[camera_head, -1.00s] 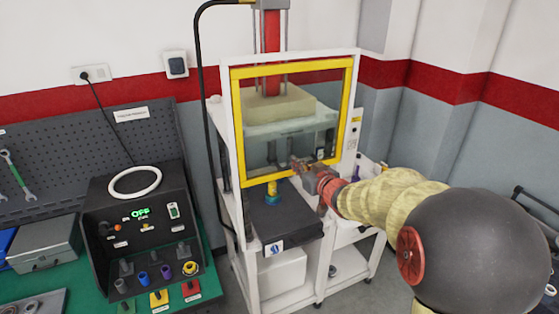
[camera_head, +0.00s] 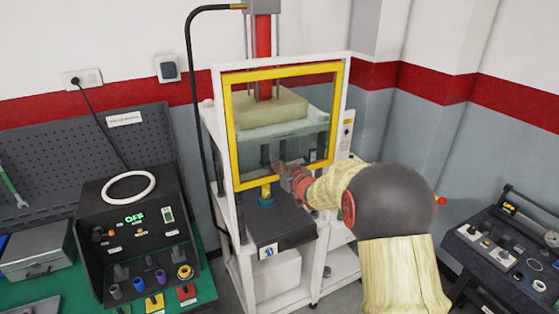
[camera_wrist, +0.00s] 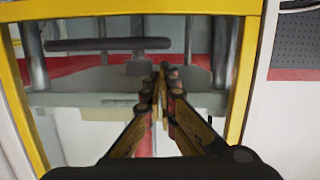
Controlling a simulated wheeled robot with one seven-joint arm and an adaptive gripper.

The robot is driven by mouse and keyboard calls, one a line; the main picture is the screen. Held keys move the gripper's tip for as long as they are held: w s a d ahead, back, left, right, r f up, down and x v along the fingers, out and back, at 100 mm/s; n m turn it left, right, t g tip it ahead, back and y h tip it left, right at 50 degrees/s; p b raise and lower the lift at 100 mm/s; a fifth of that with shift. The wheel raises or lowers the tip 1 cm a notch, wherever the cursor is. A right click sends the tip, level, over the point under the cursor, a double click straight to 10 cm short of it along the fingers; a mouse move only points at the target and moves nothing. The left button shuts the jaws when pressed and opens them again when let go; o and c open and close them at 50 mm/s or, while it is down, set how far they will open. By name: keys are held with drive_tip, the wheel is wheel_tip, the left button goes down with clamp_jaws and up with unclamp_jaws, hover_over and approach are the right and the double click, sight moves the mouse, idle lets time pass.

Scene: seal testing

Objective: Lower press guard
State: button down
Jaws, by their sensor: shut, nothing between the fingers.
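The press guard (camera_head: 233,130) is a clear pane in a yellow frame on the front of the white press (camera_head: 216,118). Its lower yellow edge sits just above the dark press table (camera_head: 282,222). In the wrist view the yellow frame (camera_wrist: 250,75) surrounds my gripper on the top, left and right. My gripper (camera_head: 278,168) is in front of the lower part of the pane, near its middle. In the wrist view my gripper (camera_wrist: 163,75) is shut and empty, fingers pointing at the pane. I cannot tell whether the fingertips touch it.
A black test panel (camera_head: 135,240) reading OFF stands at left on a green bench (camera_head: 205,290). Another dark control box (camera_head: 505,255) stands at right. A black hose (camera_head: 188,90) runs down the press's left side. A yellow and blue piece (camera_head: 267,193) stands on the press table.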

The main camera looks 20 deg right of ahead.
drive_tip(key=shift+f, duration=0.45)
drive_tip(key=shift+f, duration=0.1)
wheel_tip(320, 180, down, 31)
drive_tip(key=b, duration=2.2)
